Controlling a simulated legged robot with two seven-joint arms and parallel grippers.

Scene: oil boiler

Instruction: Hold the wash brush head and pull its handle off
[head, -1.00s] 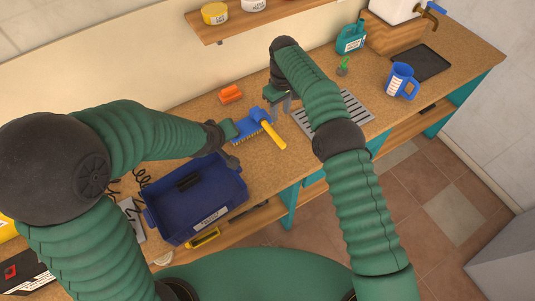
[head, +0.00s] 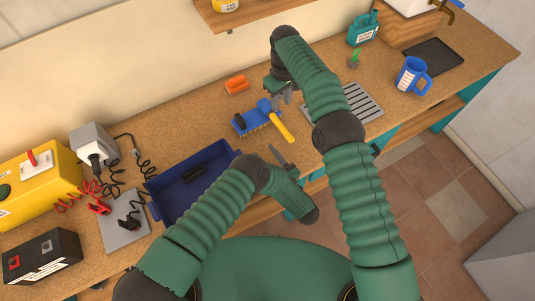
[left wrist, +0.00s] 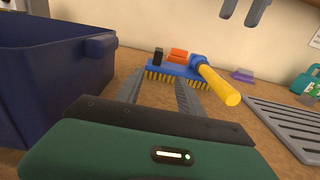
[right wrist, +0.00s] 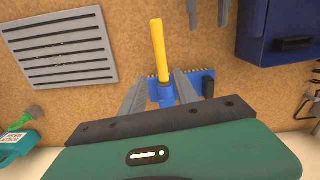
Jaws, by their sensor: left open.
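The wash brush lies on the counter, its blue head (head: 246,122) bristles down and its yellow handle (head: 283,128) sticking out toward the counter's front edge. Head (left wrist: 178,71) and handle (left wrist: 219,84) look joined in the left wrist view. My left gripper (head: 280,160) is open and empty, low at the front edge, with the brush ahead beyond its fingertips. My right gripper (head: 282,97) is open above and behind the brush. In the right wrist view, the handle (right wrist: 158,50) and its blue socket appear between the right fingers, with no contact visible.
A blue bin (head: 160,184) stands left of my left gripper. An orange block (head: 236,84) lies behind the brush. A metal grate (head: 358,104) and a blue jug (head: 411,76) are to the right. A yellow box (head: 40,185) stands far left.

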